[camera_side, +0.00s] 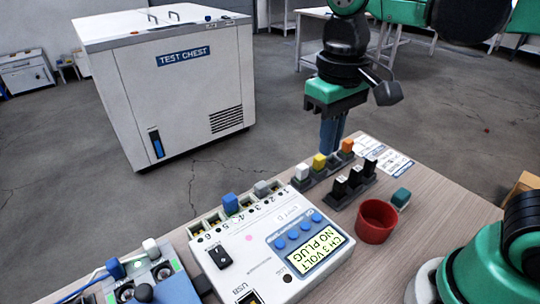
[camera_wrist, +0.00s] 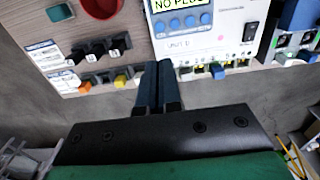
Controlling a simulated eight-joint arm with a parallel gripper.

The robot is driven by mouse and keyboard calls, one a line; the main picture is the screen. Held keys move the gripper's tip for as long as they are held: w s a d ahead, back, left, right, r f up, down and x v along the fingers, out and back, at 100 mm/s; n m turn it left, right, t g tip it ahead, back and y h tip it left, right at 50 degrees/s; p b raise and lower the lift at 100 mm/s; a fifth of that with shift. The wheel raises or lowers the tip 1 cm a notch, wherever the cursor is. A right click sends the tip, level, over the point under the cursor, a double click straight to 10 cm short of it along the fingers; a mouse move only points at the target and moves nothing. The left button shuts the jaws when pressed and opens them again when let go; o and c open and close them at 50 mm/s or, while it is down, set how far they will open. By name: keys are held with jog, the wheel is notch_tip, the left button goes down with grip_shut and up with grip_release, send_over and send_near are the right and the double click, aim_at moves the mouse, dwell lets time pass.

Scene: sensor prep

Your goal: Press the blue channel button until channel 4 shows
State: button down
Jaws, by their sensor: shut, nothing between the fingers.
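The white logger box (camera_side: 262,262) sits on the wooden bench, and its screen (camera_side: 316,248) reads "CH 3 VOLT NO PLUG". A row of several blue buttons (camera_side: 293,234) runs beside the screen; their labels are too small to read, so I cannot tell which is the channel button. In the wrist view, the buttons (camera_wrist: 182,22) lie above and right of the fingertips. My gripper (camera_side: 329,146) is shut and empty, fingers pointing down, behind the box near the bench's far edge. It also shows in the wrist view (camera_wrist: 158,64), apart from the buttons.
A blue plug (camera_side: 230,204) and a grey plug (camera_side: 262,188) stand in the box's port row. Racks of coloured plugs (camera_side: 319,162) and black plugs (camera_side: 354,180), a red cup (camera_side: 376,220) and a teal block (camera_side: 400,197) are nearby. A test chest (camera_side: 180,95) stands behind.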

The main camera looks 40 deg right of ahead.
aim_at(316, 217)
notch_tip(316, 217, down, 14)
jog(key=shift+r, duration=0.15)
dwell(0.5)
jog(key=shift+f, duration=0.85)
jog(key=shift+r, duration=0.1)
jog(key=shift+g, duration=0.3)
jog(key=shift+w+r, duration=0.15)
jog(key=shift+r, duration=2.05)
jog(key=shift+w+r, duration=0.1)
jog(key=shift+r, duration=2.1)
jog(key=w+d+r+t, duration=0.1)
jog(key=d+t, duration=0.4)
jog(key=t, duration=0.2)
jog(key=shift+w+d+r+t, duration=0.25)
jog(key=shift+w+d+t, duration=0.05)
jog(key=shift+d+t, duration=0.1)
